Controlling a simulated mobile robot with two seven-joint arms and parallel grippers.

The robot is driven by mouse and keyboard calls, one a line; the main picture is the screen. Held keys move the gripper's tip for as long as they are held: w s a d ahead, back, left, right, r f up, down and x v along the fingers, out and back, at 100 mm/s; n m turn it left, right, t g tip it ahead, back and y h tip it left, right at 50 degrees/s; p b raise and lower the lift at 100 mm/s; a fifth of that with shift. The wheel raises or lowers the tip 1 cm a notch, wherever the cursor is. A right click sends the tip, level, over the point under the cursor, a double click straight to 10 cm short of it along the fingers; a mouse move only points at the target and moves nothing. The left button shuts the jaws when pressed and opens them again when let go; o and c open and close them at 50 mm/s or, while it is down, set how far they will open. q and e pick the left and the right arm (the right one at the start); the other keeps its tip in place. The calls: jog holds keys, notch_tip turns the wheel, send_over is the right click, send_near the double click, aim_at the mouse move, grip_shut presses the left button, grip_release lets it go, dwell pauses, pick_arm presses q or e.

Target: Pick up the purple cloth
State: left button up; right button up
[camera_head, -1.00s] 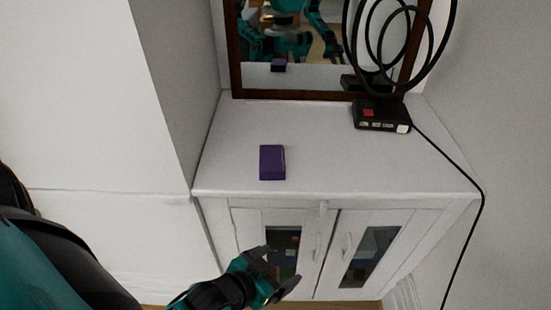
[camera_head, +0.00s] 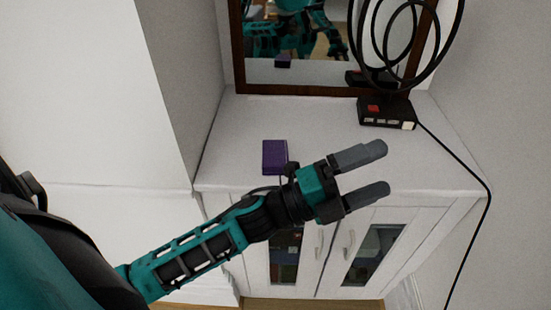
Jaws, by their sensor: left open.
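The purple cloth (camera_head: 274,155) is a small folded block lying on the white cabinet top (camera_head: 235,130), left of its middle and near the front edge. My left gripper (camera_head: 378,170) is open and empty. Its two grey fingers point right, to the right of the cloth, over or in front of the cabinet's front edge. The gripper's wrist is close to the cloth's lower right corner in the picture; I cannot tell whether they touch. My right gripper shows at no clear place in the view.
A black box with a red switch (camera_head: 386,112) and a coiled black cable (camera_head: 405,60) stand at the back right. A dark-framed mirror (camera_head: 330,75) is behind the cabinet top. White walls close in on the left and right. The cabinet top's middle is clear.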

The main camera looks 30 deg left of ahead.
pick_arm(q)
jog(key=s+d+r+m+g+h, duration=0.35)
jog(key=m+g, duration=0.35)
jog(key=m, duration=0.4)
jog(key=m+g+y+b, duration=0.2)
jog(key=m+g+y, duration=0.3)
jog(key=m+y, duration=2)
send_near(275, 156)
jog(key=a+m+h, duration=0.1)
jog(key=a+f+h, duration=0.1)
jog(key=a+m+h+b, duration=0.1)
jog(key=shift+w+a+f+m, duration=0.15)
jog(key=shift+a+f+m, duration=0.15)
jog(key=shift+f, duration=0.1)
jog(key=shift+w+a+f, duration=0.1)
jog(key=shift+w+f, duration=0.15)
jog(key=shift+f, duration=0.25)
jog(key=x, duration=0.3)
jog(key=shift+w+f, duration=0.25)
jog(key=shift+f, duration=0.05)
jog(key=shift+w+f, duration=0.2)
jog(key=shift+f, duration=0.35)
pick_arm(e)
jog(key=shift+w+a+f, duration=0.2)
jog(key=shift+a+f, duration=0.1)
jog(key=shift+f, duration=0.15)
jog(key=shift+w+a+f, duration=0.2)
jog(key=shift+a+f, duration=0.05)
jog(key=shift+f, duration=0.15)
